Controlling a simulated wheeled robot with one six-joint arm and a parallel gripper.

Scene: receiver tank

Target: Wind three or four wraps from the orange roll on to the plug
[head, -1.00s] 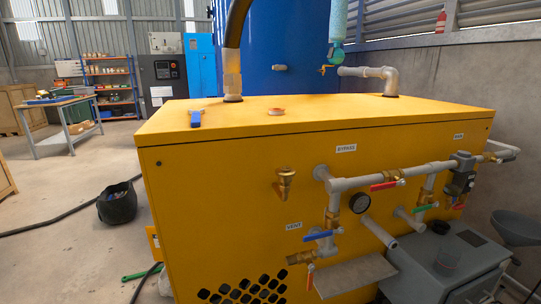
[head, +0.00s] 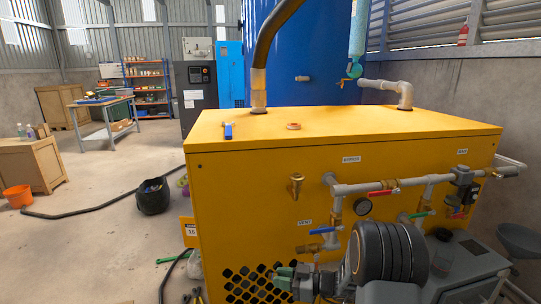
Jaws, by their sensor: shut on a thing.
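A small flat orange roll (head: 293,126) with a pale centre lies on top of the yellow cabinet (head: 350,125), near its front edge. My gripper (head: 284,279) is low in the head view, in front of the cabinet's black-holed grille, well below the roll. It points left and looks closed, with greenish parts at its tip. What it grips is too small to make out, and I cannot pick out the plug for certain. A brass fitting (head: 296,186) sticks out of the cabinet front above the gripper.
Grey pipes with red, blue and green valve handles (head: 384,192) project from the cabinet front. A blue-handled item (head: 228,130) lies left of the roll.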

